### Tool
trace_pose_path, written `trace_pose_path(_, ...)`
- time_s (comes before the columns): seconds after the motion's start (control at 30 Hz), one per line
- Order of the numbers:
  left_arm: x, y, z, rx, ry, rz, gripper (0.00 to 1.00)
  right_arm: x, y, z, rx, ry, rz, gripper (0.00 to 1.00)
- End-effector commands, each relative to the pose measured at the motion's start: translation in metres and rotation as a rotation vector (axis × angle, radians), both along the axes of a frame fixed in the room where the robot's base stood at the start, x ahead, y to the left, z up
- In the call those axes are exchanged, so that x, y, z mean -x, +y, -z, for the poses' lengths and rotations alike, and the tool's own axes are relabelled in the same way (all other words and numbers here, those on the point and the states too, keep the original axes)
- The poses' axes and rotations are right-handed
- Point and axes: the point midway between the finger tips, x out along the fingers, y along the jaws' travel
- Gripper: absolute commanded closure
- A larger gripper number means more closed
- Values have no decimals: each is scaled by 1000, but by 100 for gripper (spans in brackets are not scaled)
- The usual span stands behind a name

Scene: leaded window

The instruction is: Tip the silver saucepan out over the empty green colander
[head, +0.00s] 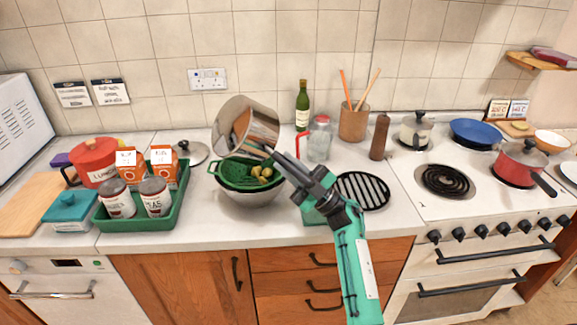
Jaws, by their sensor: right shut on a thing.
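The green colander (232,179) is right below the saucepan and sits in a silver bowl (250,198) on the worktop. Several small yellow-green round things (262,174) lie in the right part of the colander. The saucepan hides part of the colander's back rim. My left gripper is not in view.
A green tray (128,221) with tins and orange cartons stands left of the bowl. A glass jar (319,138), wine bottle (302,107) and utensil pot (353,124) stand behind my right arm. A black round trivet (361,191) lies right. The cooker holds a red pan (520,165).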

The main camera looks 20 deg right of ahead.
Motion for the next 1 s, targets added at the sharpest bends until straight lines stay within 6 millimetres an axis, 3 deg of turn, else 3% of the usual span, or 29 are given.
trace_pose_path(0.27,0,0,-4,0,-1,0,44,0,0,-6,-1,-4,0,100)
trace_pose_path(1.0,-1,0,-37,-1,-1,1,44,0,0,-43,0,-4,0,100)
